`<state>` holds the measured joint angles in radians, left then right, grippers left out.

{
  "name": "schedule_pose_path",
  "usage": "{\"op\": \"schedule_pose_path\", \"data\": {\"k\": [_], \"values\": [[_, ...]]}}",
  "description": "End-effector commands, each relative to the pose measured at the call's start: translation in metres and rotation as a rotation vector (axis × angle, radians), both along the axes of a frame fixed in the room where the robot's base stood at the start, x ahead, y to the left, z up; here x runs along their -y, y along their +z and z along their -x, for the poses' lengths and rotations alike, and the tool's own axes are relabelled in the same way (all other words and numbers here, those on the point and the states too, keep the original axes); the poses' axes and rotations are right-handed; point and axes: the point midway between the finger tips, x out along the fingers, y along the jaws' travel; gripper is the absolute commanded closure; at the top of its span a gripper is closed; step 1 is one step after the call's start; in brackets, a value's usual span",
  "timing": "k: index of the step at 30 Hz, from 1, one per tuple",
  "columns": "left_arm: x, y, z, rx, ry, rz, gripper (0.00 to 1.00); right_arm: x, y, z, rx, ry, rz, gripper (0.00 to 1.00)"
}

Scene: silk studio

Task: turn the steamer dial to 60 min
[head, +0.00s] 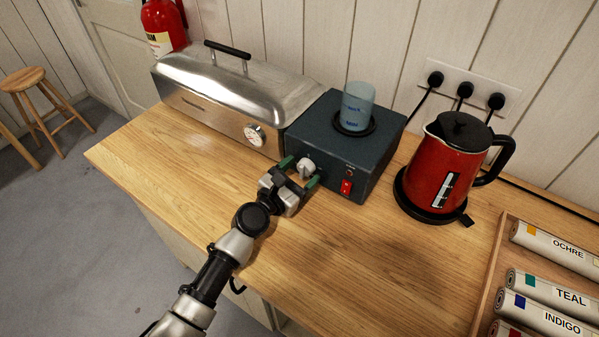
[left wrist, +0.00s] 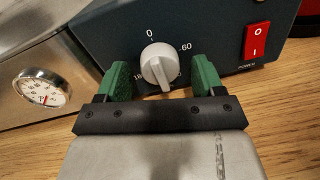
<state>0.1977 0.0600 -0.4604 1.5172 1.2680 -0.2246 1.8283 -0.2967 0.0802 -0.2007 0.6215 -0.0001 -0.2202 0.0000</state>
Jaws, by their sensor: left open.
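The steamer's control box (head: 335,140) is dark blue-grey and stands on the wooden counter. Its white dial (head: 305,164) is on the front face and also shows in the left wrist view (left wrist: 160,64). Marks 0 above, 60 at the right and 180 at lower left are readable; another mark is partly hidden behind the right finger. The dial's raised bar runs roughly up and down; which end points is unclear. My left gripper (head: 300,173) is open, its green fingers (left wrist: 160,80) on either side of the dial with visible gaps. My right gripper is out of view.
A red power switch (head: 346,187) sits right of the dial. The steel steamer (head: 225,95) with a gauge (head: 255,134) stands left. A red kettle (head: 447,165) and a tray (head: 489,270) of labelled rolls are right. The counter's front is clear.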

Motion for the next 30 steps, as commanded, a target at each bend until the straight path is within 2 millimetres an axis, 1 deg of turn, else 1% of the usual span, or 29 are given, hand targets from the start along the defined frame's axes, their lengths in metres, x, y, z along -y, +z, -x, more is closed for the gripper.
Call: {"op": "schedule_pose_path", "data": {"k": [4, 5, 6, 14, 23, 30], "values": [[0.0000, 0.0001, 0.0002, 0.000, 0.000, 0.000, 0.32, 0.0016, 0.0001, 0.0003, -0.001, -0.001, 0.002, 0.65], [0.0000, 0.0001, 0.0002, 0.000, 0.000, 0.000, 0.35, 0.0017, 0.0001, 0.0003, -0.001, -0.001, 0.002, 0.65], [-0.0002, 0.0001, 0.0002, 0.000, 0.000, 0.000, 0.41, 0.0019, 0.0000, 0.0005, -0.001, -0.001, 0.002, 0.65], [-0.0003, 0.0000, 0.0004, 0.000, 0.000, 0.000, 0.81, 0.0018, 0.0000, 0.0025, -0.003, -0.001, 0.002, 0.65], [-0.0003, 0.0002, 0.0005, 0.020, 0.001, -0.030, 0.81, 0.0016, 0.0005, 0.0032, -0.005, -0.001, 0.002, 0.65], [-0.0004, 0.0008, 0.0004, 0.094, 0.000, -0.141, 0.81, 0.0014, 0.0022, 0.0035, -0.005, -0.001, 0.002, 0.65]]}}
